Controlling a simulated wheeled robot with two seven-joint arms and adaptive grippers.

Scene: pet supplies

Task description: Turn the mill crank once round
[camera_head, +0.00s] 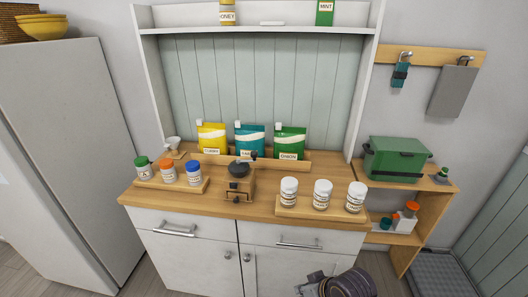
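The mill (238,187) stands upright on the wooden counter, a small brown wooden box with a dark bowl-shaped top. Its crank (252,156) sits above the bowl and points to the right and back, close to the front of the teal pouch. A small dark knob shows on the front of the box. Nothing is touching the mill. A dark ringed part and a grey piece at the bottom edge look like my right arm; no gripper fingers show there. My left gripper is out of view.
On the counter (222,205), a tray (170,186) of three coloured-lid jars is left of the mill, and a tray (320,215) of three white-lidded jars is right. Yellow, teal and green pouches (290,142) stand behind. A green box (397,158) is on the side shelf.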

